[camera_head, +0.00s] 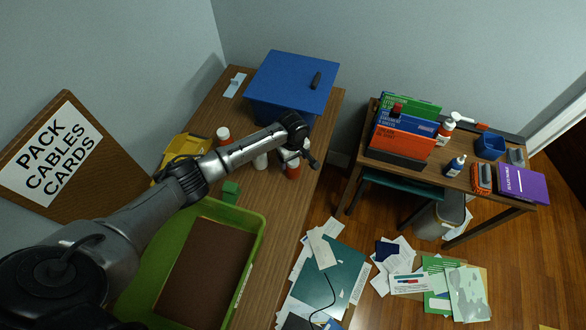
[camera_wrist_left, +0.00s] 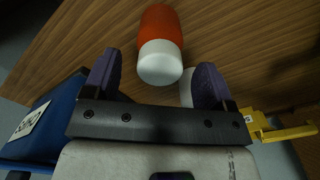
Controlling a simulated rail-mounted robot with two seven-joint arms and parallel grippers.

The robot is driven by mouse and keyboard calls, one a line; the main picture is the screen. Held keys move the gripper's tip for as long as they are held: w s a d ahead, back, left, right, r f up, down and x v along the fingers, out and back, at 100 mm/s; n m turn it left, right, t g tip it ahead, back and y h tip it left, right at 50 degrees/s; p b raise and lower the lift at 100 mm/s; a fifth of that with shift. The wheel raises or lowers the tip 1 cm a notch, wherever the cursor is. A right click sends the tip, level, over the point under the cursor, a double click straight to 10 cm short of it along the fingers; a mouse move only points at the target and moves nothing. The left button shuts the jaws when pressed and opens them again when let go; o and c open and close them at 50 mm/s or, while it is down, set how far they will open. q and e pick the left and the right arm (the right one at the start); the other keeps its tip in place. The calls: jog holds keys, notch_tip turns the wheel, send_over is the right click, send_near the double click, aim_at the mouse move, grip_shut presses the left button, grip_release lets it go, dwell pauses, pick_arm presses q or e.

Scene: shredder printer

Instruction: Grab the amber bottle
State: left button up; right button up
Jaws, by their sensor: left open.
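The amber bottle, orange-red with a white cap, lies ahead of my left gripper (camera_wrist_left: 156,80) in the left wrist view, and I take it to be this bottle (camera_wrist_left: 160,40). Its white cap is close to the gap between the two dark fingers, which are apart with nothing between them. In the head view my left gripper (camera_head: 303,156) is over the right edge of the wooden desk, just above the bottle (camera_head: 293,172), which it partly hides. My right gripper is not in view.
A blue box (camera_head: 290,80) stands behind the gripper on the desk (camera_head: 222,100). Another white-capped bottle (camera_head: 222,133) and a white item (camera_head: 260,161) stand to its left. A green tray (camera_head: 255,235) is in front. A second table (camera_head: 375,180) with books is at right.

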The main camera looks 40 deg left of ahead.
pick_arm(q)
jog(key=shift+f, duration=1.1)
jog(key=c, duration=1)
